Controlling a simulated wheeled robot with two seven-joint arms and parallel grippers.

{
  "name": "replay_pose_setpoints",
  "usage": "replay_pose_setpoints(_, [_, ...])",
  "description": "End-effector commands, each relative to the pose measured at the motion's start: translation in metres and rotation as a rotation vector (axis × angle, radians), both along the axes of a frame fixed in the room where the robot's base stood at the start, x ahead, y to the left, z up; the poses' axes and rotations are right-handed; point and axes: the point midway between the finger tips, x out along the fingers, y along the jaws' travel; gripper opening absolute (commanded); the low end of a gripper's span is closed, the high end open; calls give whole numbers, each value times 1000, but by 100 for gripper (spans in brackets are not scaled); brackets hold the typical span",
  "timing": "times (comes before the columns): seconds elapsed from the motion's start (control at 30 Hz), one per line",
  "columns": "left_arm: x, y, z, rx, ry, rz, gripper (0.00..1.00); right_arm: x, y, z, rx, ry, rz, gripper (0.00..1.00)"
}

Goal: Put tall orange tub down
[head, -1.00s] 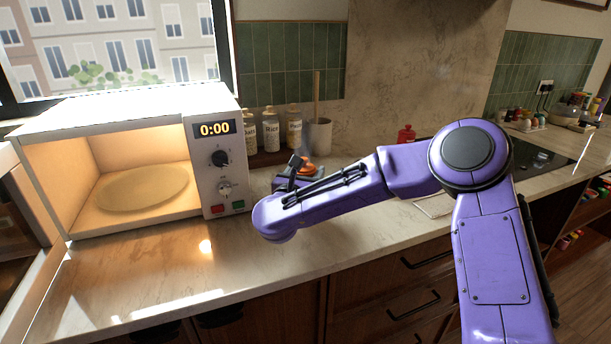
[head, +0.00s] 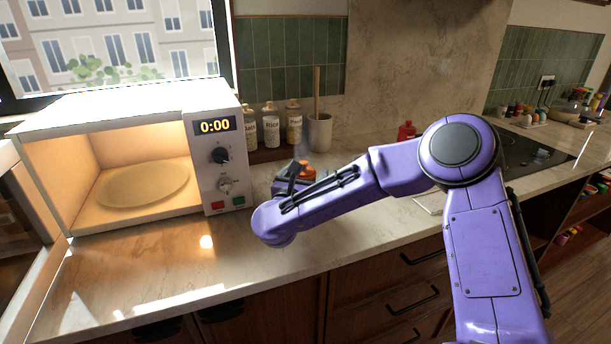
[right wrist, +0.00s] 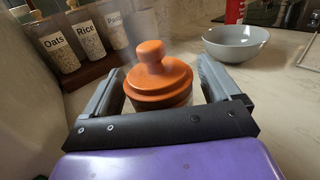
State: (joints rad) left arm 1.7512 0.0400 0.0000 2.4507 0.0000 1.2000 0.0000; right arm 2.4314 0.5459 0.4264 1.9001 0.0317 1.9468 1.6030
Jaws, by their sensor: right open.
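The tall orange tub (right wrist: 160,78) stands upright on the counter in the right wrist view, its orange knobbed lid showing and its lower body hidden by my gripper. In the head view only a bit of its orange lid (head: 308,171) shows behind my right arm. My right gripper (right wrist: 160,88) is open, with one finger on each side of the tub. Whether either finger touches it I cannot tell. In the head view my right gripper (head: 292,176) is mostly hidden by its own purple arm. My left gripper is not in view.
An open, lit microwave (head: 225,165) stands on the left. Labelled jars (head: 271,128) and a utensil crock (head: 318,130) stand behind the tub. A grey bowl (right wrist: 236,44) and a red container (head: 406,131) are nearby. The front counter (head: 180,270) is clear.

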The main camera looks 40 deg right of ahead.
Motion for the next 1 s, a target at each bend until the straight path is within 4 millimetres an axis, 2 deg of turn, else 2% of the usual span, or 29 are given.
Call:
replay_pose_setpoints(0.1, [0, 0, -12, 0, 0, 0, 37, -17, 23, -5, -3, 0, 6, 90])
replay_pose_setpoints(0.3, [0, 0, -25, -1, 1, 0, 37, -49, 65, -4, -2, 0, 6, 90])
replay_pose_setpoints(0.43, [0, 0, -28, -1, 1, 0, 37, -63, 82, -3, -2, 0, 4, 90])
replay_pose_setpoints(0.6, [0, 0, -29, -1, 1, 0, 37, -71, 90, -2, -1, 2, 1, 90])
replay_pose_setpoints(0.87, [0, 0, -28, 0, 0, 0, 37, -70, 90, -1, -3, 4, 2, 90])
replay_pose_setpoints(1.0, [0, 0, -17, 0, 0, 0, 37, -67, 93, 3, -73, 89, 37, 90])
